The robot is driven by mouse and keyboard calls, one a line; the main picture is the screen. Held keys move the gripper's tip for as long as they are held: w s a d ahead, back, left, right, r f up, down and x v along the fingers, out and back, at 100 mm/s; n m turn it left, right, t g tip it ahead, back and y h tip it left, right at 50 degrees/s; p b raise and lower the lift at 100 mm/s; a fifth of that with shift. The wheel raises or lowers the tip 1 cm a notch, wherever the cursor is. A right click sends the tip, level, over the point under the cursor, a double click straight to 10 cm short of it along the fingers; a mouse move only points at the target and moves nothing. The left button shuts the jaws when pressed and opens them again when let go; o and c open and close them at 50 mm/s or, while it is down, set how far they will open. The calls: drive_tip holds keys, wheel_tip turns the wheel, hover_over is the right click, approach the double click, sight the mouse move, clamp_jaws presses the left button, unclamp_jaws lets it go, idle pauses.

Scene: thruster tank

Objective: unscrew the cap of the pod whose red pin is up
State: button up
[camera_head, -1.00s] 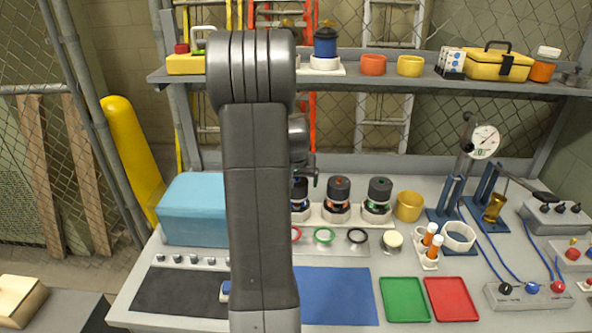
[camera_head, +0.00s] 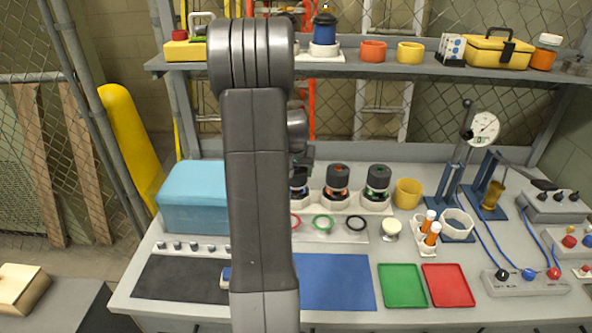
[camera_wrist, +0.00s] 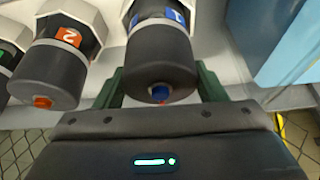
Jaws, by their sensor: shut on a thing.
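Three dark-capped pods stand in a white rack. The blue-marked pod (camera_wrist: 160,25) is mostly hidden behind my arm in the head view. In the wrist view its dark cap (camera_wrist: 160,70) sits between the green fingers of my gripper (camera_wrist: 160,88), which is shut on it. A blue hub at the cap's middle shows a small red spot, perhaps the pin. The orange-marked pod (camera_head: 337,186), labelled 2, has an orange hub. The green-marked pod (camera_head: 377,186) has a green hub. No red pin can be made out clearly on these two.
A light-blue box (camera_head: 192,197) stands left of the pods. A yellow cup (camera_head: 408,193) is right of them. Coloured rings (camera_head: 324,223) lie in front. Green (camera_head: 402,286) and red (camera_head: 447,286) trays lie at the front. A loaded shelf (camera_head: 400,69) runs above.

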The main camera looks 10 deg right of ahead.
drive_tip(key=shift+r+n+y+p, duration=0.15)
drive_tip(key=shift+n+y+p, duration=0.15)
drive_tip(key=shift+n+p, duration=0.25)
drive_tip(key=shift+n, duration=0.55)
drive_tip(key=shift+f+n+y+b, duration=0.3)
drive_tip(key=shift+n+y, duration=0.3)
drive_tip(key=shift+n, duration=0.5)
drive_tip(key=n+y+b, duration=0.1)
drive_tip(key=n+b, duration=0.2)
drive_tip(key=n, duration=0.1)
drive_tip(key=shift+y, duration=0.3)
drive_tip(key=n+g+y+b, duration=0.1)
drive_tip(key=n, duration=0.3)
drive_tip(key=shift+r, duration=0.1)
drive_tip(key=n+g+y, duration=0.1)
drive_tip(key=n+g, duration=0.1)
drive_tip(key=n, duration=0.2)
drive_tip(key=shift+r+n+b, duration=0.1)
drive_tip(key=shift+n+b, duration=0.2)
drive_tip(key=shift+n, duration=0.1)
